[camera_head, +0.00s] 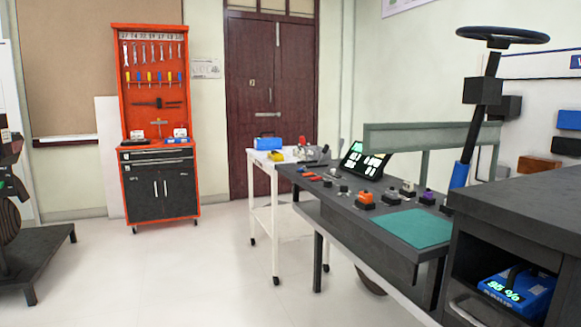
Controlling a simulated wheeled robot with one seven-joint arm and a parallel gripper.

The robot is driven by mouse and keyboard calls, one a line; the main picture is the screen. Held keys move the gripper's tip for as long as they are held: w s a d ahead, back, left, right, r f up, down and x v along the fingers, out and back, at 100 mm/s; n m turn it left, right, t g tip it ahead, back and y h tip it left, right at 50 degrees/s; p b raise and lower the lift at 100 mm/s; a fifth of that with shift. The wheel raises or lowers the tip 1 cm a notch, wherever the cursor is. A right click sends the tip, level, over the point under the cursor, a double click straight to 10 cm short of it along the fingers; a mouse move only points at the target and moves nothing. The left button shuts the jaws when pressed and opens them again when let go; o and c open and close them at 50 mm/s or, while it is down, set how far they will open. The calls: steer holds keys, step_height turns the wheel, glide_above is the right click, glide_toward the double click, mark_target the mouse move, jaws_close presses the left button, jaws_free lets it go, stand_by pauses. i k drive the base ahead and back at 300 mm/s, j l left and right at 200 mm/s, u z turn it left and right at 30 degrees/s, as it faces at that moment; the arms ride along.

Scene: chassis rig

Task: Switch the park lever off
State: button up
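The dark rig table (330,192) stands right of centre, with several small controls along its top. Among them are an orange-bodied one on a dark base (366,199) and a purple-topped one (428,197). A tilted black display (364,162) with lit readouts stands at its back. A dark steering wheel (502,36) on a column with a blue lower part (460,175) rises behind the right end. I cannot tell which part is the park lever, or its setting. My gripper is not in view.
A teal mat (415,228) lies on the table. A dark cabinet (530,205) with a blue battery unit (518,292) blocks the near right. A white cart (276,205) stands at the table's far end. A red tool cabinet (157,130) stands behind clear floor (190,275).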

mark_target(303, 140)
steer(key=i+l, duration=0.25)
steer(key=i, duration=0.2)
steer(key=i+l+u, duration=0.1)
steer(key=i+l, duration=0.15)
steer(key=i, duration=0.2)
steer(key=i+j, duration=0.75)
steer(key=i+j+z, duration=0.1)
steer(key=i+j, duration=0.7)
